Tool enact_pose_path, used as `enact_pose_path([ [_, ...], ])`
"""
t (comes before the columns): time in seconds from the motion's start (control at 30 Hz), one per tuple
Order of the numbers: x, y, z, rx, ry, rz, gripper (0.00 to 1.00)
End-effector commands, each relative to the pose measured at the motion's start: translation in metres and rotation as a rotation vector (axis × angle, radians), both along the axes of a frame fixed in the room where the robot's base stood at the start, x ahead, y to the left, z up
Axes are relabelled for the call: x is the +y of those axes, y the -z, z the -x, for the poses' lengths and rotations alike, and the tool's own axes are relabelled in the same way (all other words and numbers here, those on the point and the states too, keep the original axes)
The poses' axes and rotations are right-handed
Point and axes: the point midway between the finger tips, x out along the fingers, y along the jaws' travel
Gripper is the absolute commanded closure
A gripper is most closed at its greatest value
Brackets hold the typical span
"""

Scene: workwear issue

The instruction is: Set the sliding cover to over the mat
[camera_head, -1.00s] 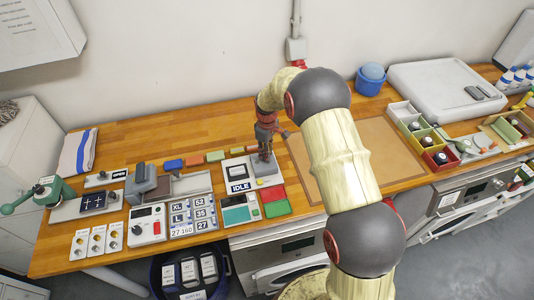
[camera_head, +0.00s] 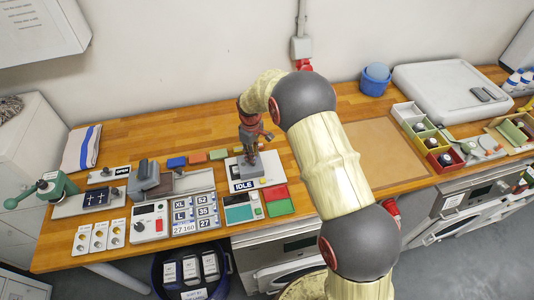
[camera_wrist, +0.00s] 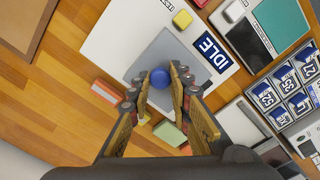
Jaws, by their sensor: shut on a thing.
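A white panel (camera_head: 273,160) with an "IDLE" sign lies on the bench; it also shows in the wrist view (camera_wrist: 112,40). On it is a grey plate (camera_wrist: 178,53), which looks like the sliding cover, with a round blue knob (camera_wrist: 161,77). In the head view the grey cover (camera_head: 245,172) sits at the panel's left part, behind the sign. My gripper (camera_wrist: 161,80) points down and is shut on the knob, one finger on each side. No mat can be made out on the panel; whatever lies under the cover is hidden.
A yellow button (camera_wrist: 182,18) sits on the panel. Several coloured blocks (camera_head: 197,157) lie behind and left of it. A teal, red and green tray set (camera_head: 278,207) is in front. A flat tan area (camera_head: 360,150) on the bench at right is clear.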

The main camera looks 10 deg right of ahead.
Motion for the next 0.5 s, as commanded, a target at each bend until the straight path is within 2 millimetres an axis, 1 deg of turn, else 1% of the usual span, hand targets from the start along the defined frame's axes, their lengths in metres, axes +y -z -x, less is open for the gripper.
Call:
enact_pose_path([
  [0.03, 0.015, 0.001, 0.0, -0.001, -0.005, 0.0, 1.0],
  [0.1, 0.029, 0.001, 0.0, -0.001, -0.004, 0.0, 1.0],
  [0.2, 0.043, 0.001, 0.0, -0.001, -0.002, 0.0, 1.0],
  [0.3, 0.048, 0.0, 0.0, -0.001, 0.0, 0.0, 1.0],
  [0.5, 0.05, 0.0, 0.0, -0.001, 0.001, -0.001, 1.0],
])
